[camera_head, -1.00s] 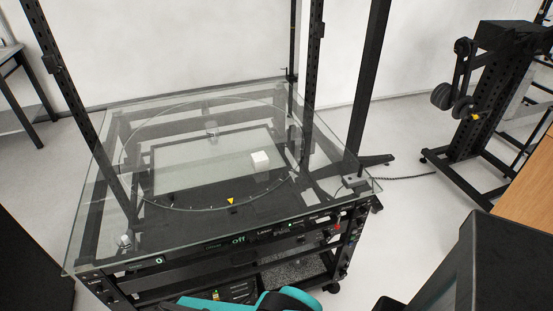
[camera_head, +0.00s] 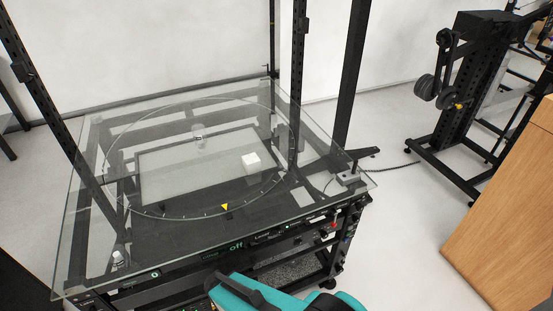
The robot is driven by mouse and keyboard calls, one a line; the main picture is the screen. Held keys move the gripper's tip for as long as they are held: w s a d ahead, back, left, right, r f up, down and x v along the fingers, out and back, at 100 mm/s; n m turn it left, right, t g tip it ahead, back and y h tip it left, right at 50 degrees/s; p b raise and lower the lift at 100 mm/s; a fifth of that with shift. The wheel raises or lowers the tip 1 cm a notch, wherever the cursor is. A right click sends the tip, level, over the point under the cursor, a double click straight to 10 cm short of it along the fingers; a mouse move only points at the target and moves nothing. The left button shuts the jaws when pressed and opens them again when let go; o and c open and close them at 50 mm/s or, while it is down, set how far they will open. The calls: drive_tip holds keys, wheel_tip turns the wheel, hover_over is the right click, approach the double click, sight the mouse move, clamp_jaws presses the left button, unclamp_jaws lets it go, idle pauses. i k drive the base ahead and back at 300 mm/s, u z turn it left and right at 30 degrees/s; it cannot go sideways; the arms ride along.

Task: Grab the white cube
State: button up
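The white cube (camera_head: 251,161) sits on the glass top of the turntable (camera_head: 90,230), right of the middle and inside the marked circle. All of its visible faces are clear, with nothing touching it. A small grey metallic object (camera_head: 199,136) stands farther back and left of the cube. A teal and black part of my arm shows at the bottom edge, in front of the turntable and well short of the cube. My gripper's fingers are not in view.
Black upright posts (camera_head: 300,80) rise around the glass top. A yellow marker (camera_head: 225,208) is at the circle's front. A control box (camera_head: 348,178) is at the right corner. A black stand (camera_head: 465,100) and a wooden furniture piece (camera_head: 510,200) are at the right.

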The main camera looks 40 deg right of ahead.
sight(251, 162)
drive_tip(key=z, duration=0.9)
drive_tip(key=k, duration=0.95)
drive_tip(key=i, duration=0.7)
drive_tip(key=z, duration=0.05)
